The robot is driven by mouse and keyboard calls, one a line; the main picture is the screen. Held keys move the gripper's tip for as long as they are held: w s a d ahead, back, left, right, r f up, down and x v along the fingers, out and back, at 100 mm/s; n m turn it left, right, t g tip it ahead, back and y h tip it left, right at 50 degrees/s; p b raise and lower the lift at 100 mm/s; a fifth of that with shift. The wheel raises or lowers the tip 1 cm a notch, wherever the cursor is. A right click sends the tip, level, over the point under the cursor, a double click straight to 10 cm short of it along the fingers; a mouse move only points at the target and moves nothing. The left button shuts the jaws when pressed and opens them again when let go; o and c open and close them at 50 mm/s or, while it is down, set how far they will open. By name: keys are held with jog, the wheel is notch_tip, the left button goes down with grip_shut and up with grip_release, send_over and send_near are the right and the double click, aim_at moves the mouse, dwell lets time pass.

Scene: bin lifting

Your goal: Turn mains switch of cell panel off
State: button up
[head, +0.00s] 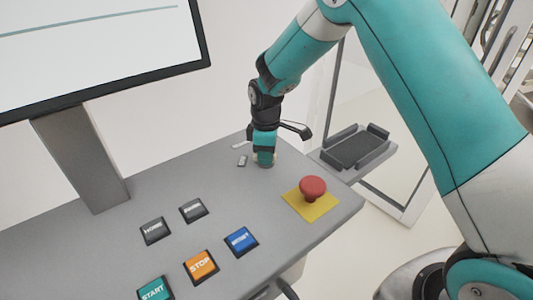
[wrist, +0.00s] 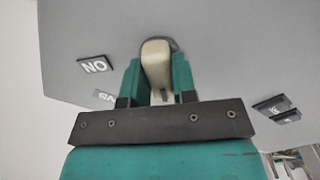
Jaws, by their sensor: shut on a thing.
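The cell panel (head: 120,228) is a grey sloping console. The mains switch, a pale rounded knob (wrist: 157,62) on a dark round base, sits between my fingers in the wrist view. My gripper (wrist: 157,78) is shut on the knob, with one green finger on each side. In the head view, my gripper (head: 265,152) points down at the panel's back right and hides most of the switch. A dark label (wrist: 93,65) left of the knob reads as "NO", apparently "ON" upside down. A second label (wrist: 105,97) below it is too unclear to read.
A red mushroom button (head: 313,188) on a yellow plate stands to the right front of my gripper. Orange STOP (head: 201,267), green START (head: 155,290), blue (head: 241,241) and dark buttons lie to the left. A monitor (head: 100,100) stands at the left. A dark tray (head: 355,150) is beyond the right edge.

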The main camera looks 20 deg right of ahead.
jog(key=shift+w+r, duration=0.1)
jog(key=o, duration=0.9)
notch_tip(320, 180, up, 17)
jog(key=b, duration=0.3)
jog(key=shift+r, duration=0.2)
jog(key=s+a+m+y, duration=0.1)
jog(key=s+m, duration=0.1)
jog(key=s, duration=0.8)
jog(key=s+a+m+y, duration=0.1)
jog(key=s+a, duration=0.1)
jog(key=s, duration=0.8)
jog(key=s+a+f+m+y, duration=0.1)
jog(key=s+m+y, duration=0.1)
jog(key=s, duration=0.8)
jog(key=shift+s+a+m, duration=0.2)
jog(key=shift+s+m, duration=0.1)
jog(key=shift+s, duration=0.1)
